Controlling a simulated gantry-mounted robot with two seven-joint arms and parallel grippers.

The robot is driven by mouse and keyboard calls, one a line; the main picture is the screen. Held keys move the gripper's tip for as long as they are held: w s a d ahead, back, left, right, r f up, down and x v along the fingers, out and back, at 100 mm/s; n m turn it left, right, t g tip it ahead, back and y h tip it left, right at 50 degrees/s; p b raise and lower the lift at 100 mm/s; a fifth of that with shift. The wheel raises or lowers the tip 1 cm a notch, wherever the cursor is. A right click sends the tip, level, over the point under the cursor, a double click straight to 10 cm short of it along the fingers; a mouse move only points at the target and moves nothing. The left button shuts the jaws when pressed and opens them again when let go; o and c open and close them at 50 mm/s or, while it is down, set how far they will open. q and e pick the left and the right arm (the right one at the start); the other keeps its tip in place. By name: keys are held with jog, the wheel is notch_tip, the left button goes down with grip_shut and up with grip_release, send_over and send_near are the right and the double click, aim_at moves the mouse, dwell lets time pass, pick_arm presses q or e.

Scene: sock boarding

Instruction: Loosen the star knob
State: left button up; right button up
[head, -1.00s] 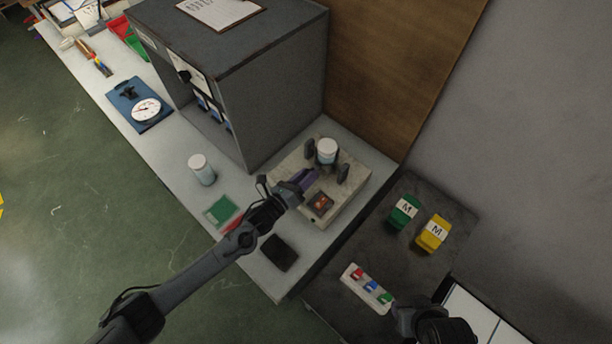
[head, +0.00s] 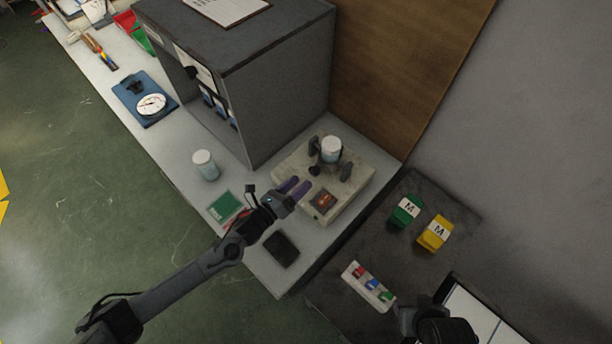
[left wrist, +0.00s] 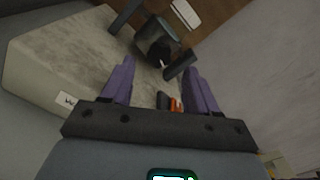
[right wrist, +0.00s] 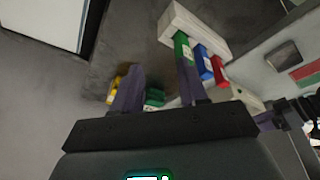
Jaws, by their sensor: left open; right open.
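The star knob (head: 314,170) is a small dark knob low on the front of the clamp, which holds a white-lidded jar (head: 331,150) on the pale stone-like machine (head: 343,199). In the left wrist view a dark round knob (left wrist: 158,48) lies ahead, between the fingertip directions. My left gripper (head: 297,187) is open and empty, its purple fingers apart and short of the knob. My right gripper (right wrist: 160,85) is open over the dark side table, far from the knob; its fingers are hard to make out in the head view.
A grey cabinet (head: 290,95) stands close behind the machine. A loose jar (head: 206,165), a green card (head: 226,207) and a black pad (head: 281,249) lie on the bench. Green (head: 406,211) and yellow (head: 435,232) boxes and a white block (head: 368,286) sit on the side table.

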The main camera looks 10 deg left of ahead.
pick_arm(q)
jog(key=shift+v, duration=2.75)
jog(key=shift+w, duration=0.1)
